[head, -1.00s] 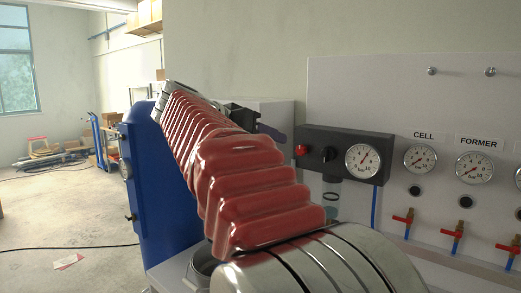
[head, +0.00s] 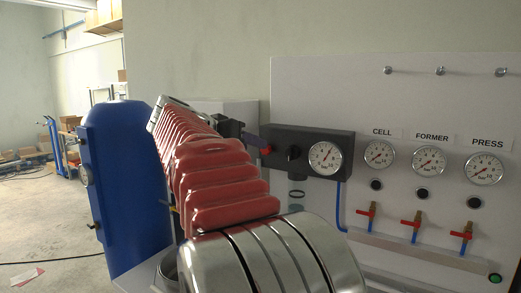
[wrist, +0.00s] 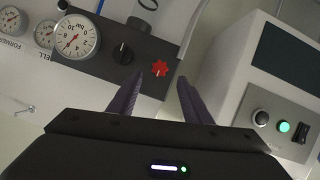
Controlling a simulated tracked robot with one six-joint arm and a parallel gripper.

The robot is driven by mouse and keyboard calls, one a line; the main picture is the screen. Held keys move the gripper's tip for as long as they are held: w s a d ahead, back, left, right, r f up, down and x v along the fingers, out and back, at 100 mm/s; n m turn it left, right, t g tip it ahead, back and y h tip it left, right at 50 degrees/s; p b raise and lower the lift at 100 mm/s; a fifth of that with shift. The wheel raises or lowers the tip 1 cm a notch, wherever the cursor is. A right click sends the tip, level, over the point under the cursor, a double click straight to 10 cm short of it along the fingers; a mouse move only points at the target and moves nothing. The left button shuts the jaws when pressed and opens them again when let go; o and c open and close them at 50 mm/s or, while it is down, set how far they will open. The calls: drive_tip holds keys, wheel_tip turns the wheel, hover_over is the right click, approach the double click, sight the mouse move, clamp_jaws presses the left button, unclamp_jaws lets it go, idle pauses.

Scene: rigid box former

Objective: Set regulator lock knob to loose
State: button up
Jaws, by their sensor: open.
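The dark regulator block (head: 335,146) is on the white panel. It carries a red knob (head: 266,151), a black knob (head: 294,153) and a round gauge (head: 325,158). In the wrist view the red star-shaped knob (wrist: 160,68) shows beyond and between the fingertips, and the black knob (wrist: 124,52) lies to its left. I cannot tell which is the lock knob. My gripper (wrist: 158,80) is open and empty, its dark fingers straddling the red knob in the picture. Contact is not clear. In the head view a purple finger (head: 256,141) shows just left of the red knob.
A light box (wrist: 280,90) with a green-lit button stands to the right in the wrist view. Gauges (head: 429,161) and red-handled valves (head: 411,223) line the panel's right. A blue tank (head: 125,180) stands at left. Open floor lies beyond it.

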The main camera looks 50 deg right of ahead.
drive_tip(key=x, duration=0.6)
drive_tip(key=shift+d, duration=0.15)
drive_tip(key=shift+f, duration=0.1)
drive_tip(key=shift+c, duration=0.3)
drive_tip(key=c, duration=0.9)
drive_tip(key=shift+c, duration=0.6)
